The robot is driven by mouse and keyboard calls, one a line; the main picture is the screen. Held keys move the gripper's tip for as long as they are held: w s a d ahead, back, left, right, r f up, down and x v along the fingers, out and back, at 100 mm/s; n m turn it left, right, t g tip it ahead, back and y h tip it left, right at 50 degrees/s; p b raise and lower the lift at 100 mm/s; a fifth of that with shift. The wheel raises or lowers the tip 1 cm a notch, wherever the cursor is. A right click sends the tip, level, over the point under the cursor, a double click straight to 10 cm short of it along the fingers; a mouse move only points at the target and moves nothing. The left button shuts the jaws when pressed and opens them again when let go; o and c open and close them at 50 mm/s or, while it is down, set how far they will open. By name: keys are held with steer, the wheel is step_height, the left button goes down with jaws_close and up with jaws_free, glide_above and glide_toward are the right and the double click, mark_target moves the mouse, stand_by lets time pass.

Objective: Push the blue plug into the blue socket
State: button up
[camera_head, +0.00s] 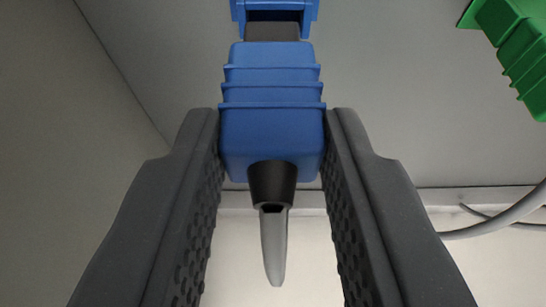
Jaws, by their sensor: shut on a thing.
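The blue plug (272,140) is a ribbed block with a dark nose (272,31) at its far end and a black sleeve and grey cable (273,245) at its near end. My gripper (272,150) is shut on it, one finger on each side. The blue socket (274,10) is at the top edge of the picture, partly cut off. The plug's dark nose is at the socket's opening, in line with it. I cannot tell how deep it sits, and blue plug body and socket are visibly apart.
A green plug (522,60) sits in a green socket (490,14) at the upper right, partly cut off. A grey cable (500,219) curves in at the right. A grey panel (400,110) lies behind, with a ledge (440,195) below. The left side is clear.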

steer(key=shift+w+d, duration=0.1)
steer(key=shift+w, duration=0.5)
stand_by(0.6)
steer(key=shift+b, duration=0.6)
steer(key=shift+w, duration=0.25)
stand_by(0.6)
steer(key=shift+w+p, duration=0.3)
steer(key=shift+w, duration=0.2)
stand_by(0.4)
steer(key=o, duration=1)
steer(key=shift+s, duration=0.1)
